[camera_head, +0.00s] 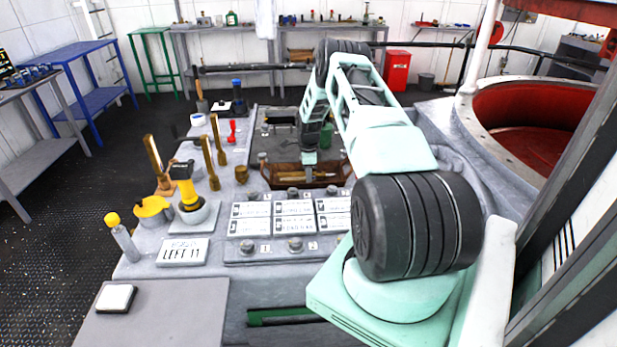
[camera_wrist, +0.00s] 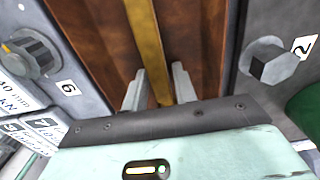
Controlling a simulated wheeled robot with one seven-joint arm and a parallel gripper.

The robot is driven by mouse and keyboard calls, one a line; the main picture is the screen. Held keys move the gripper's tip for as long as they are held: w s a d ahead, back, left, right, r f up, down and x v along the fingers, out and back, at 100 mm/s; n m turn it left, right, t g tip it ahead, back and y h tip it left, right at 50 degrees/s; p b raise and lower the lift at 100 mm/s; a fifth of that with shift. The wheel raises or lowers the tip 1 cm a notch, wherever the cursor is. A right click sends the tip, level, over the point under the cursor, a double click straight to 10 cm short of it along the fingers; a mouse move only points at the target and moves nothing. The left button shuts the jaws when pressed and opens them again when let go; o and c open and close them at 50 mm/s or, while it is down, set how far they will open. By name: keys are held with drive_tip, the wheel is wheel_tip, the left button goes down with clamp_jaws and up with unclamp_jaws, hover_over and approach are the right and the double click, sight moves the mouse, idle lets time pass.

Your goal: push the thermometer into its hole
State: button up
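A long brass-coloured bar, which may be the thermometer (camera_wrist: 147,35), lies in a brown wooden tray (camera_wrist: 205,35). The tray also shows in the head view (camera_head: 262,172), with the bar (camera_head: 291,178) along its inside. My gripper (camera_wrist: 160,80) is over the tray, its two grey fingers apart, one on each side of the bar. A small gap seems to show beside the bar, so I see no firm hold. In the head view my gripper (camera_head: 309,160) points down at the tray, its fingertips too small to make out. I cannot make out the hole.
Label plates (camera_head: 295,215) and knobs (camera_head: 295,244) line the bench in front of the tray. Upright brass pieces (camera_head: 210,163), a yellow-handled tool (camera_head: 186,185) in a grey cup and a yellow-capped cylinder (camera_head: 121,236) stand at left. A grey panel (camera_head: 165,310) at front left is mostly clear.

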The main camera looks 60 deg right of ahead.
clamp_jaws()
drive_tip(key=shift+r, duration=0.1)
wheel_tip(320, 180, up, 10)
drive_tip(key=shift+f+b, duration=0.1)
drive_tip(key=shift+b, duration=0.9)
